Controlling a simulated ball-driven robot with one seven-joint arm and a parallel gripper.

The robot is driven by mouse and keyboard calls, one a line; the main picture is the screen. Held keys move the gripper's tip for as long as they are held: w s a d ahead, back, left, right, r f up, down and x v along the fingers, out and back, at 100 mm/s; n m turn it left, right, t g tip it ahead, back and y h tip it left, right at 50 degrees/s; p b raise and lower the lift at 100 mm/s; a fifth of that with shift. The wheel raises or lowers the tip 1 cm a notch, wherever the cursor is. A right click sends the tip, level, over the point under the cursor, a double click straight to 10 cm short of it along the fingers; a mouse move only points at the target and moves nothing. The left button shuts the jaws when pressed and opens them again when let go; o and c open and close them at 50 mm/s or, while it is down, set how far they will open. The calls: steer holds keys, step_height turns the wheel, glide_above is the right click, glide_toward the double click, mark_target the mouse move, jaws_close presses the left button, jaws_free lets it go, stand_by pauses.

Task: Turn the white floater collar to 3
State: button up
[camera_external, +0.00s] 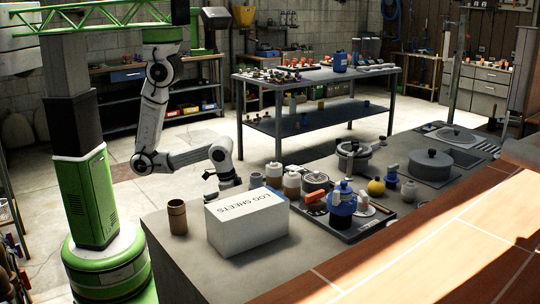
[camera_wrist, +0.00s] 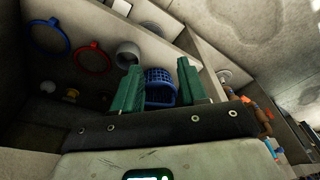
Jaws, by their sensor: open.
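I cannot pick out the white floater or its collar for sure in either view, and no number marks are readable. In the wrist view a pale round, cup-like piece (camera_wrist: 127,55) lies up and left of my gripper (camera_wrist: 159,68). My gripper's two green fingers are apart with nothing held between them. A blue basket (camera_wrist: 160,88) shows behind the gap; I cannot tell its distance. In the external view my gripper (camera_external: 222,190) is low over the counter's left part, behind the log sheets box, which may hide part of it.
The white log sheets box (camera_external: 248,228) and a brown cup (camera_external: 177,217) stand at the counter's front left. A blue-topped container (camera_external: 342,198), a yellow ball-like item (camera_external: 376,187) and several jars crowd the middle. A red ring (camera_wrist: 92,58) and blue ring (camera_wrist: 48,36) show in the wrist view.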

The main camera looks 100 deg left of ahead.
steer(key=w+a+r+n+t+y, duration=0.1)
steer(key=w+a+r+y, duration=0.1)
steer(key=w+a+r, duration=0.45)
steer(key=w+a+r+t+y, duration=0.2)
steer(key=w+a, duration=0.2)
steer(key=a, duration=0.6)
steer(key=w+a+r+n+t+y, duration=0.1)
steer(key=w+a+r+y, duration=0.1)
steer(key=w+a+r, duration=0.55)
steer(key=w+d+r+n+h+p, duration=0.1)
steer(key=w+d+r, duration=0.1)
steer(key=w+d, duration=0.3)
steer(key=w+d+r+n+g+h+p, duration=0.1)
steer(key=w+d+r+n+p, duration=0.1)
steer(key=w+d, duration=0.3)
steer(key=w+d+r+n+h+p, duration=0.1)
steer(key=w+d+r, duration=0.2)
steer(key=w, duration=0.6)
steer(key=shift+d+g+h, duration=0.3)
steer(key=shift+d+h, duration=0.1)
steer(key=shift+d, duration=0.6)
steer(key=n+g+h+b, duration=0.3)
steer(key=n+g, duration=0.2)
steer(key=n, duration=0.2)
glide_toward(337, 191)
steer(key=f, duration=0.5)
steer(key=f+p, duration=0.1)
steer(key=f, duration=0.4)
steer(key=shift+s+d+f, duration=0.1)
steer(key=shift+s, duration=0.1)
